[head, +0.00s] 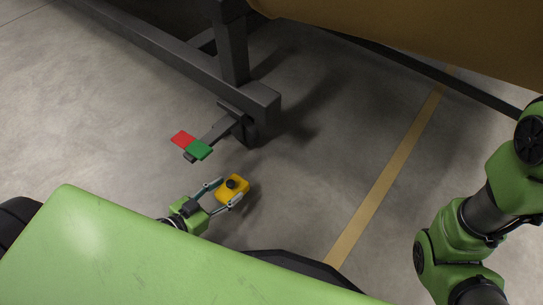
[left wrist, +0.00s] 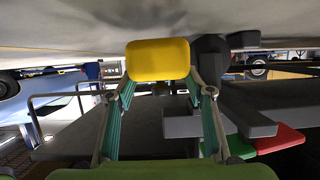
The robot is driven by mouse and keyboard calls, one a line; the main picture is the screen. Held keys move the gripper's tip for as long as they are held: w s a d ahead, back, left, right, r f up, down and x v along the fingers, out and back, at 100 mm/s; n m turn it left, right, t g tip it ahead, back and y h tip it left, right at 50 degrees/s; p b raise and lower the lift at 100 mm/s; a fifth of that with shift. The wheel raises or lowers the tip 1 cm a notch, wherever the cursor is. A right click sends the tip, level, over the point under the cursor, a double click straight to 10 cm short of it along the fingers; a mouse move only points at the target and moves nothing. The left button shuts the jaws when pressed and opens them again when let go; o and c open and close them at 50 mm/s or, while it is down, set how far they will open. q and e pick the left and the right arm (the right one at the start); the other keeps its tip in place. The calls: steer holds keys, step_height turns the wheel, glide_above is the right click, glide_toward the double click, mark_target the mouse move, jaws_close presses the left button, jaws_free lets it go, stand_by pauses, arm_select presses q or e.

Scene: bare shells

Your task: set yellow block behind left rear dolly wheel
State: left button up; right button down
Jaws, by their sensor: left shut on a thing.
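The yellow block (head: 240,183), with a round black knob on its top, is in my left gripper (head: 226,192), which is shut on it by its sides. In the left wrist view the block (left wrist: 158,60) fills the space beyond the fingertips. It is low over the floor; I cannot tell whether it touches. The dark dolly frame (head: 262,101) ends in a corner above the block, with a dark caster wheel (head: 247,133) below it, partly hidden. The wheel also shows in the left wrist view (left wrist: 209,58), right of the block. A clear gap separates block and wheel.
A bar with a red plate (head: 182,138) and a green plate (head: 199,150) juts from the wheel towards my base, left of the block. A large brown body (head: 430,35) hangs above. The floor right of the block is clear up to a yellow line (head: 385,180).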

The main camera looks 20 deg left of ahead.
arm_select(q)
steer(key=w+d+b, duration=0.1)
steer(key=w+d, duration=0.1)
steer(key=w, duration=0.3)
steer(key=w+d+b, duration=0.1)
steer(key=w, duration=0.4)
steer(key=w+d+b, duration=0.1)
steer(key=w+d, duration=0.1)
steer(key=w, duration=0.4)
steer(key=shift+d+r+b, duration=0.1)
steer(key=shift+d+b, duration=0.25)
steer(key=shift+b, duration=0.05)
step_height(320, 180, down, 4)
steer(key=b, duration=0.4)
steer(key=shift+r, duration=0.25)
steer(key=o, duration=1.5)
steer(key=shift+s, duration=0.1)
